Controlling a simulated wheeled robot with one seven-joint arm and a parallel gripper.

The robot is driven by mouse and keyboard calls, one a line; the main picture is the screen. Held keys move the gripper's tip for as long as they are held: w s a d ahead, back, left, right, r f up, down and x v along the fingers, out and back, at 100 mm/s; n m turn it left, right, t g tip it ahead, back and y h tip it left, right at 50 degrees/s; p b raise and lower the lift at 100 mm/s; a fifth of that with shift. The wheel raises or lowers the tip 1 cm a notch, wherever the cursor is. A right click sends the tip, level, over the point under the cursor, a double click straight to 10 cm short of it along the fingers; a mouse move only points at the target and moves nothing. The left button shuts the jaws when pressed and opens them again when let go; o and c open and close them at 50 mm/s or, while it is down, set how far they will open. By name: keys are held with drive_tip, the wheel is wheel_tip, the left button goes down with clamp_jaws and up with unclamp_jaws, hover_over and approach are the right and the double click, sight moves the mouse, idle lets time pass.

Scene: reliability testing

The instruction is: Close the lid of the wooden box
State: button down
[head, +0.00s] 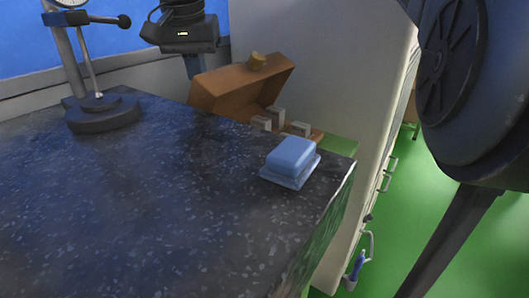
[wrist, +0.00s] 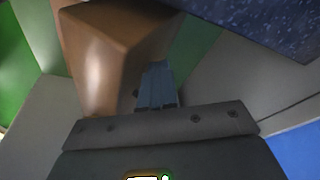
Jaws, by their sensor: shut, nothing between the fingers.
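The wooden box stands open at the back right of the dark countertop in the head view. Only a little of the box's base (head: 316,134) shows, around several grey blocks (head: 275,115). My gripper (head: 193,73) is shut and empty, pointing down just left of and behind the lid. In the wrist view, the shut fingers (wrist: 157,72) are beside the brown lid (wrist: 95,55), which looms close. I cannot tell whether they touch it.
A blue block on a pale blue base (head: 290,156) sits in front of the box near the counter's right edge. A dial gauge stand (head: 103,112) is at the back left. A light cabinet (head: 330,75) stands behind. The counter's (head: 130,210) middle is clear.

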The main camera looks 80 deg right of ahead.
drive_tip(key=shift+s+a, duration=0.25)
drive_tip(key=shift+s, duration=0.2)
drive_tip(key=shift+s+f+b, duration=0.2)
drive_tip(key=shift+f+b, duration=0.9)
drive_tip(key=shift+d+r+p+v, duration=0.1)
drive_tip(key=shift+d+p+v, duration=0.25)
drive_tip(key=shift+p+v, duration=0.85)
drive_tip(key=shift+d+r+p+v, duration=0.1)
drive_tip(key=shift+d+p+v, duration=0.4)
drive_tip(key=shift+v, duration=1.35)
drive_tip(key=shift+d+r+p+v, duration=0.1)
drive_tip(key=shift+d+p+v, duration=0.15)
drive_tip(key=shift+p+v, duration=0.95)
drive_tip(key=shift+r+b, duration=0.3)
wheel_tip(320, 180, down, 10)
drive_tip(key=b, duration=0.5)
drive_tip(key=shift+w+a+r, duration=0.1)
drive_tip(key=shift+r, duration=0.15)
drive_tip(key=shift+w+r+p, duration=0.1)
drive_tip(key=shift+r+p, duration=0.55)
drive_tip(key=shift+r, duration=0.15)
